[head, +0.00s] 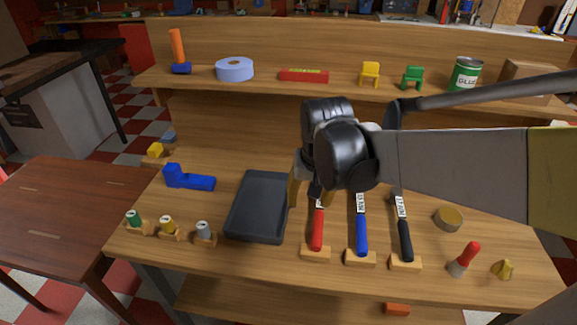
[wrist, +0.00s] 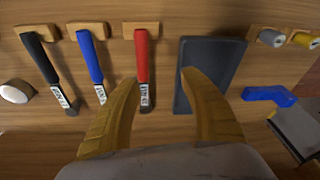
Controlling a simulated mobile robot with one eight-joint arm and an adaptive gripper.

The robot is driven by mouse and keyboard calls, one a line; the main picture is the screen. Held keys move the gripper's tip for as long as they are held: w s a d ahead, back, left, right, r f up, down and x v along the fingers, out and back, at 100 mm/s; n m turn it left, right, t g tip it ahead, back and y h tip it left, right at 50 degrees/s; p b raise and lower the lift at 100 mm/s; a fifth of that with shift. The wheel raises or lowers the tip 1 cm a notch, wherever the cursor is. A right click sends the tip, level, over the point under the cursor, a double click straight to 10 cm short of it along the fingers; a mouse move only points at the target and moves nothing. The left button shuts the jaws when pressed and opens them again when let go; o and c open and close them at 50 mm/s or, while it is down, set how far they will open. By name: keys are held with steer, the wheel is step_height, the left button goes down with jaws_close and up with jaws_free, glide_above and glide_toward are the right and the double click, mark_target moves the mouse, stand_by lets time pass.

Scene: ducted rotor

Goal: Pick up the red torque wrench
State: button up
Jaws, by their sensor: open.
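The red torque wrench (head: 317,228) lies on the workbench, with its red handle end on a small wooden rest at the front edge. My arm and gripper hide its far end in the head view. It also shows in the wrist view (wrist: 142,62), with a white label and dark shaft. My gripper (wrist: 161,75) is open and empty above the bench. In the wrist view its yellow fingers straddle the space between the red wrench and the grey tray. The left fingertip is close to the wrench's label end; I cannot tell whether they touch.
A blue wrench (head: 361,232) and a black wrench (head: 404,235) lie to the right. A dark grey tray (head: 240,230) is to the left. A blue tool (head: 188,178) and several small cans stand farther left. A raised shelf (head: 330,88) crosses the back.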

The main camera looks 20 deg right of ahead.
mark_target(319, 218)
steer(key=w+d+f, duration=0.1)
steer(key=w+d+f+m+g+p, duration=0.1)
steer(key=d, duration=0.1)
steer(key=w+d+f+m+g, duration=0.1)
steer(key=d+f, duration=0.1)
steer(key=shift+d, duration=0.15)
steer(key=shift+g, duration=0.3)
step_height(319, 218, down, 6)
steer(key=shift+d+r+b, duration=0.1)
steer(key=shift+b, duration=0.75)
step_height(319, 218, down, 6)
steer(key=b, duration=0.3)
steer(key=shift+w+d+r, duration=0.1)
steer(key=shift+w+r, duration=0.05)
steer(key=shift+r, duration=0.2)
jaws_close()
